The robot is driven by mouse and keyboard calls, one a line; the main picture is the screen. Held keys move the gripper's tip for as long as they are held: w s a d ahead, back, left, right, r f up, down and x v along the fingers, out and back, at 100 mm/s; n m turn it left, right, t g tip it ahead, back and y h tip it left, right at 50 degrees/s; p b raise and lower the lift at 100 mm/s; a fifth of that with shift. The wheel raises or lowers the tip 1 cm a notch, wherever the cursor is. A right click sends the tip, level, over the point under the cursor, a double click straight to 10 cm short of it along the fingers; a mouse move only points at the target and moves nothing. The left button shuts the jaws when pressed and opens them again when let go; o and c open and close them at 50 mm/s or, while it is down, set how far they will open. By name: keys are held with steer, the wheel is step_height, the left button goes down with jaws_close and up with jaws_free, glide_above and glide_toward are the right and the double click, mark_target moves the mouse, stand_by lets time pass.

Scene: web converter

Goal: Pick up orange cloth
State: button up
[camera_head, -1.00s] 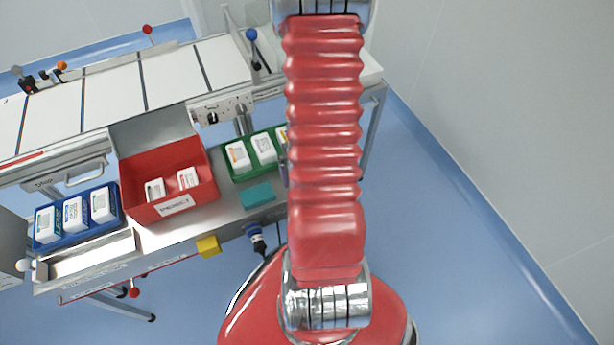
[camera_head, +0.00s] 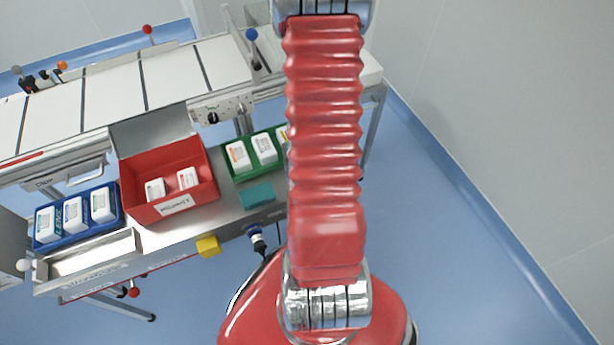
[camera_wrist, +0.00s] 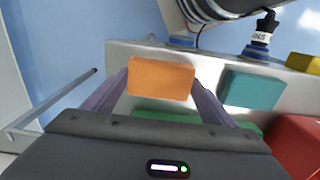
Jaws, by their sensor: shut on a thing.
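The orange cloth (camera_wrist: 161,78) is a small flat block in the wrist view, between the two fingers of my gripper (camera_wrist: 161,88). The gripper is shut on it, with one finger at each side. The metal shelf shows behind and around the cloth; I cannot tell whether the cloth touches it. In the head view my arm hides the gripper and the orange cloth.
A teal cloth (camera_head: 257,195) lies beside the green tray (camera_head: 236,177), with a yellow block (camera_head: 208,246) at the shelf's front edge. The red bin (camera_head: 143,211) and blue tray (camera_head: 118,226) hold white boxes. A blue-capped connector (camera_wrist: 258,45) is near the shelf edge.

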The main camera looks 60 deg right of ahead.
steer(key=c, duration=0.3)
steer(key=shift+r, duration=5)
